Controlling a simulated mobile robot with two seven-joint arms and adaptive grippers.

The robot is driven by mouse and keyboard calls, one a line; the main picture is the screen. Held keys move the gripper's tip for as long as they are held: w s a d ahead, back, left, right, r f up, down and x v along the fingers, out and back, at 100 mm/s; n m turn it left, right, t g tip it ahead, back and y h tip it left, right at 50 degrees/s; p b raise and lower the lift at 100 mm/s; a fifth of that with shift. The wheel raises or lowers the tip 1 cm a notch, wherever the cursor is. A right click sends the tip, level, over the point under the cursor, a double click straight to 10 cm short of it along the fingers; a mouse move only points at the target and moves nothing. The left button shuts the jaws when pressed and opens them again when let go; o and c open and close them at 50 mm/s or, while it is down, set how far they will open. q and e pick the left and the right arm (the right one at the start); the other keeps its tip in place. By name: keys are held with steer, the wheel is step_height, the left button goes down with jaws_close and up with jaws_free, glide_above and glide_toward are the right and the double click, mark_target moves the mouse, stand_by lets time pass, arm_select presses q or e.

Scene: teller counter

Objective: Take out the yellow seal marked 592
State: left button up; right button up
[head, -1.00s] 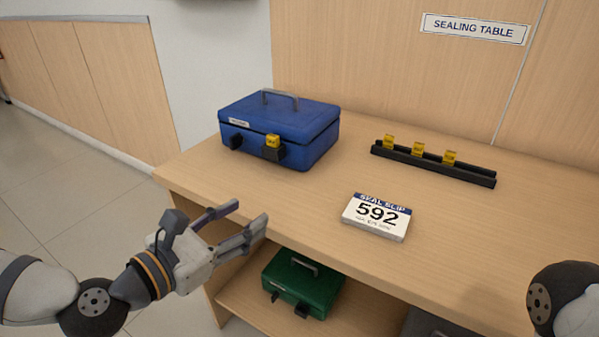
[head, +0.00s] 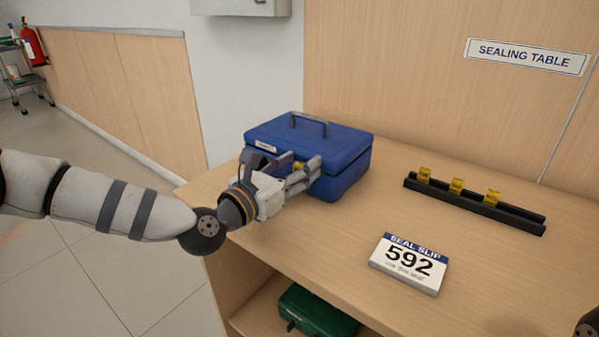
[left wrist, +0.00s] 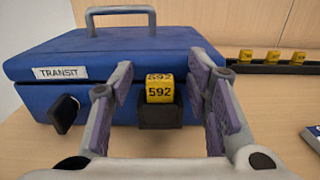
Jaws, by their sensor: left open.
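The yellow seal marked 592 (left wrist: 159,91) sits in a black holder (left wrist: 160,113) on the front of the blue box (left wrist: 135,48). In the head view the seal (head: 298,166) is partly hidden by my gripper. My left gripper (head: 301,168) is open in front of the box. In the left wrist view its fingers (left wrist: 162,98) stand on either side of the seal, apart from it. A white seal slip (head: 409,264) reading 592 lies on the table.
A black rack (head: 475,204) with three yellow seals stands at the right of the table (head: 330,246). A black key-like knob (left wrist: 63,113) sticks out from the box's front, left of the seal. A green box (head: 318,318) is on the shelf below.

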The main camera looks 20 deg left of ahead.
arm_select(q)
steer(key=shift+c, duration=0.5)
steer(key=c, duration=0.8)
steer(key=shift+o, duration=0.2)
